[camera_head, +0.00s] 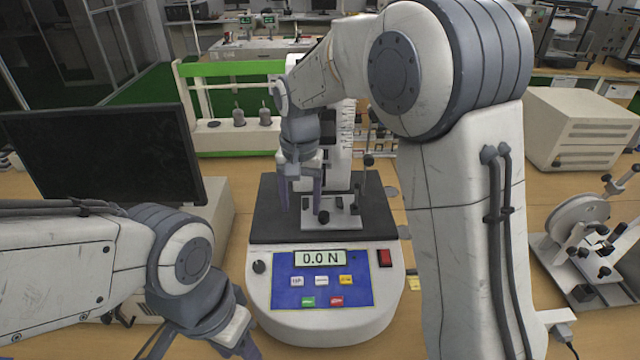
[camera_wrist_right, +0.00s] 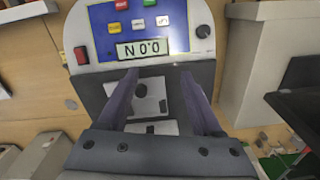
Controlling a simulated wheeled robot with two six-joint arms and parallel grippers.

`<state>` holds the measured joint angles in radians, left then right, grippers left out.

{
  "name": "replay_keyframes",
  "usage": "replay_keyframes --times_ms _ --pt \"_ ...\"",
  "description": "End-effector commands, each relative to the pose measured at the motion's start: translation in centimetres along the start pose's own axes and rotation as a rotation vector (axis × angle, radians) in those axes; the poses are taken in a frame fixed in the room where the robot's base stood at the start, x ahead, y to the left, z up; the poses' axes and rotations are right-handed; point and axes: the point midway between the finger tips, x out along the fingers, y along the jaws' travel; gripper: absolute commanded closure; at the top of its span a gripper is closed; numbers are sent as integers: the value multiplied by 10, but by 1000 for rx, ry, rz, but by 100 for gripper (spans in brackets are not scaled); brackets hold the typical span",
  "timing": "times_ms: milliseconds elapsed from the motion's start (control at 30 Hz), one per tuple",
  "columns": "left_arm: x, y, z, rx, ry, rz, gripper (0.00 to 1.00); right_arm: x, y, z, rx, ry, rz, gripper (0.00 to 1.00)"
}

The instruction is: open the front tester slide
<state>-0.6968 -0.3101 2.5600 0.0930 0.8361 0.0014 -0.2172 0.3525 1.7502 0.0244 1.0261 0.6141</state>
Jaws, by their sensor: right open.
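The force tester (camera_head: 325,312) stands in the middle of the table, its display reading 0.0 N. On its black bed lies a light metal slide plate (camera_head: 345,218) with a dark knob (camera_head: 323,216). In the wrist view, the metal slide parts (camera_wrist_right: 152,100) show between my fingers. My right gripper (camera_head: 300,205) points down over the bed, fingers apart and empty, just left of the knob in the head view. Contact with the slide cannot be told. My left gripper (camera_head: 205,346) is at the bottom edge, its fingers spread and tips partly cut off.
A dark monitor (camera_head: 105,150) stands left of the tester. A white vented box (camera_head: 580,128) and a device with a round wheel (camera_head: 580,225) stand to the right. A green and white frame (camera_head: 225,135) is behind.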

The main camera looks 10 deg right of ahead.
Motion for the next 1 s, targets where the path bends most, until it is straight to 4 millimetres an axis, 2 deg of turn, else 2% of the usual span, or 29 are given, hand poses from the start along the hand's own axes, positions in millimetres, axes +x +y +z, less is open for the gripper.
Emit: replay_keyframes --times_ms 33,100,200,267,467,800,1000 --pt "-20 2 -1 0 0 0 50 -11 7 -31 104 -1 8 33" --pt "-28 2 -2 0 0 0 50 -12 16 -60 218 0 15 33" --pt "-35 3 -2 -1 0 0 50 -11 26 -88 326 3 22 33" --pt "-37 3 -2 -1 0 0 50 -9 30 -97 362 4 24 33" --pt "-40 3 -2 -1 0 0 50 10 32 -101 385 2 28 33" --pt "-56 4 -3 -2 0 0 50 76 32 -100 380 2 27 33" --pt "-62 4 -3 -1 0 0 50 103 32 -100 379 4 26 33"
